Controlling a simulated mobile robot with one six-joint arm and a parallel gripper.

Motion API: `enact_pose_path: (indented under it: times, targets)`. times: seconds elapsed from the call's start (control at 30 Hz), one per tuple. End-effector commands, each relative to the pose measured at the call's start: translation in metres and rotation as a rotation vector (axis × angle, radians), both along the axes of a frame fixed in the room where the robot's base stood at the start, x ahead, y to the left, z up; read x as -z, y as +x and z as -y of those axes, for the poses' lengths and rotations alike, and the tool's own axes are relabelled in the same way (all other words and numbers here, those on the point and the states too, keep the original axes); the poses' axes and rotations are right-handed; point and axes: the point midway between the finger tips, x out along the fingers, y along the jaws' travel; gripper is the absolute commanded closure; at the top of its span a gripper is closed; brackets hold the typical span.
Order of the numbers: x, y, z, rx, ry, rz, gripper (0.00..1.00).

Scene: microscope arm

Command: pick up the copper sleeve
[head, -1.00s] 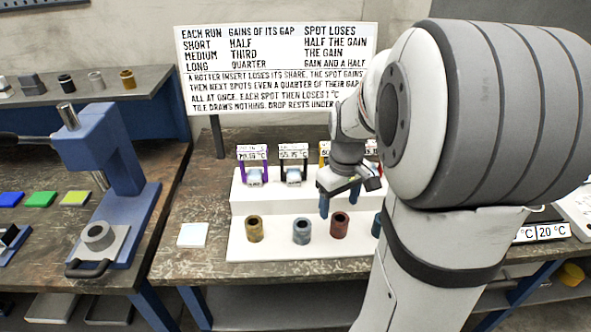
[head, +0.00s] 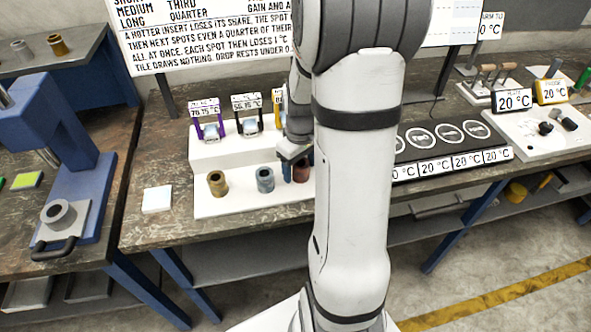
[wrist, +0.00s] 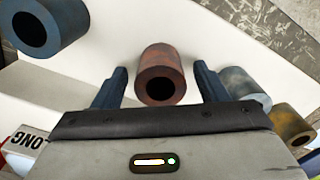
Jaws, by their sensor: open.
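The copper sleeve (wrist: 160,75) is a reddish-brown hollow cylinder standing on the white stand (head: 235,202). In the wrist view it sits between the two blue fingers of my gripper (wrist: 160,69), with a gap on each side. In the head view the copper sleeve (head: 301,173) is partly hidden by a finger and my arm. My gripper (head: 296,164) is open and low over the front step, pointing down at the sleeve.
A grey-blue sleeve (head: 265,180) and a brass sleeve (head: 217,184) stand to its left; a dark blue sleeve (wrist: 47,28) stands on its other side. The raised step behind holds framed temperature signs (head: 205,110). A white tile (head: 157,199) lies left.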

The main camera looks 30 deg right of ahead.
Motion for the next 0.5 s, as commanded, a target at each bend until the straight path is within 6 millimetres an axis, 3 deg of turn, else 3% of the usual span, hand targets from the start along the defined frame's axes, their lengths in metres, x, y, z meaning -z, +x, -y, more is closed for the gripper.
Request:
enact_pose_path:
  times: [0.07, 0.5]
  targets:
    - [-0.0001, -0.0001, 0.0001, 0.0, 0.0, 0.0, 0.35]
    - [-0.0003, -0.0002, 0.0005, 0.001, 0.0, 0.0, 0.71]
